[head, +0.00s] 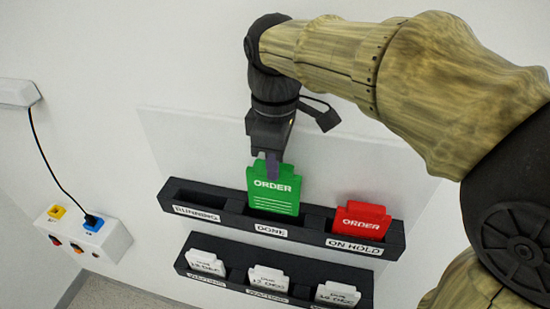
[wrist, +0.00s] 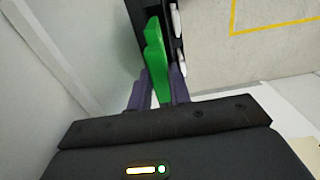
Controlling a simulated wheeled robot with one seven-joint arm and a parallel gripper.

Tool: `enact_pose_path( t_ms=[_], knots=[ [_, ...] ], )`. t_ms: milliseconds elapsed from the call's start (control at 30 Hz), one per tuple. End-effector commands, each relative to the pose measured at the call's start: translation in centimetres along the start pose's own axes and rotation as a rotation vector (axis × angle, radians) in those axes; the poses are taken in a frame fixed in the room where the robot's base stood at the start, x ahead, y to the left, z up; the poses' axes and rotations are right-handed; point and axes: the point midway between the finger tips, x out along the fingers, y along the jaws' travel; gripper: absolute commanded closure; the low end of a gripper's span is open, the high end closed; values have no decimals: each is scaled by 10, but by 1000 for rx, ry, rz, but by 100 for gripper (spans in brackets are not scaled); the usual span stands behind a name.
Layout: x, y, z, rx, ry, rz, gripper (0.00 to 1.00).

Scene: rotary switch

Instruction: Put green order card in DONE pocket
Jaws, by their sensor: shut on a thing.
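The green order card (head: 273,190) stands upright at the middle DONE pocket (head: 271,229) of the upper black rack, its lower edge hidden behind the pocket's front wall. My gripper (head: 271,163) is above the rack, shut on the card's top tab. The wrist view shows the green card (wrist: 155,60) edge-on between the two purple fingers (wrist: 160,92). Whether the card rests on the pocket's bottom cannot be told.
A red order card (head: 361,219) stands in the ON HOLD pocket to the right. The RUNNING pocket (head: 203,194) at left looks empty. A lower rack (head: 225,275) holds several white cards. A switch box (head: 85,234) with a plugged cable is on the left wall.

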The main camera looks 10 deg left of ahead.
Motion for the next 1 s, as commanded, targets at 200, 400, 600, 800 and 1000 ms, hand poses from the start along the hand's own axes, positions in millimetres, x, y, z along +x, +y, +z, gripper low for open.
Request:
enact_pose_path(
  t_ms=[200, 400, 600, 800, 1000],
  knots=[
    [3, 0, 0, 0, 0, 0, 96],
    [10, 0, 0, 0, -1, -1, 96],
    [17, 0, 0, -1, -1, -1, 96],
    [17, 0, 0, -1, -1, -1, 55],
    [17, 0, 0, 1, -1, -1, 55]
  ],
)
